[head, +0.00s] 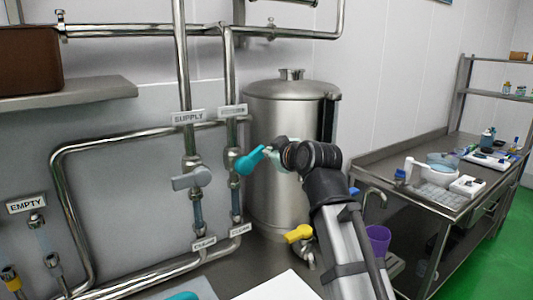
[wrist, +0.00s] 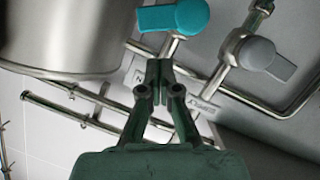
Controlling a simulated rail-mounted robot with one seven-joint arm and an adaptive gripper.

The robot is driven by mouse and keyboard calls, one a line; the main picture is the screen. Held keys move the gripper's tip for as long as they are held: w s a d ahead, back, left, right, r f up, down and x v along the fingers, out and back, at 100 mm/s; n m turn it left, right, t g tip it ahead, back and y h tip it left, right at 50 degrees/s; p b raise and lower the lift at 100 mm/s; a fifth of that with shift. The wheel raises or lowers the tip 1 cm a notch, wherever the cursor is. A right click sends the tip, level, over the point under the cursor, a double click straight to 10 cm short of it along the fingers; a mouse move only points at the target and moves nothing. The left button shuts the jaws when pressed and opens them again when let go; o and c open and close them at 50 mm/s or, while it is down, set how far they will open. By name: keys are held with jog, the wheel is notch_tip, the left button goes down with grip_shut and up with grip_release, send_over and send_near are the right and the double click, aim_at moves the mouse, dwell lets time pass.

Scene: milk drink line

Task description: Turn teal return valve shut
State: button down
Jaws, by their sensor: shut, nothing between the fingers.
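The teal return valve handle (head: 249,161) sits on the right of two vertical steel pipes, under a label plate, and slants up to the right. It also shows at the top of the wrist view (wrist: 180,17). My gripper (head: 271,152) is at the right end of this handle. In the wrist view my gripper (wrist: 158,66) has its fingers together with nothing between them, and a gap shows between the fingertips and the handle. The head view does not make clear whether they touch. The pipe junction behind the fingers is partly hidden.
A grey valve handle (head: 191,179) is on the SUPPLY pipe just left. A steel tank (head: 283,110) stands close behind my gripper. A yellow handle (head: 298,234) is lower down. An EMPTY label (head: 27,204) is at far left. A steel table (head: 420,190) with labware is right.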

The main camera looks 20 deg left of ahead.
aim_at(258, 147)
jog(key=w+a+r+p, duration=0.2)
jog(key=w+a+p, duration=0.1)
jog(key=w+a, duration=0.4)
jog(key=shift+w+d+f+n+y+p, duration=0.15)
jog(key=shift+d+f+n+y+p, duration=0.05)
jog(key=shift+f, duration=0.75)
jog(key=shift+w+d+f+n+y+p, duration=0.1)
jog(key=shift+d+f+n+y+p, duration=0.1)
jog(key=shift+f, duration=0.75)
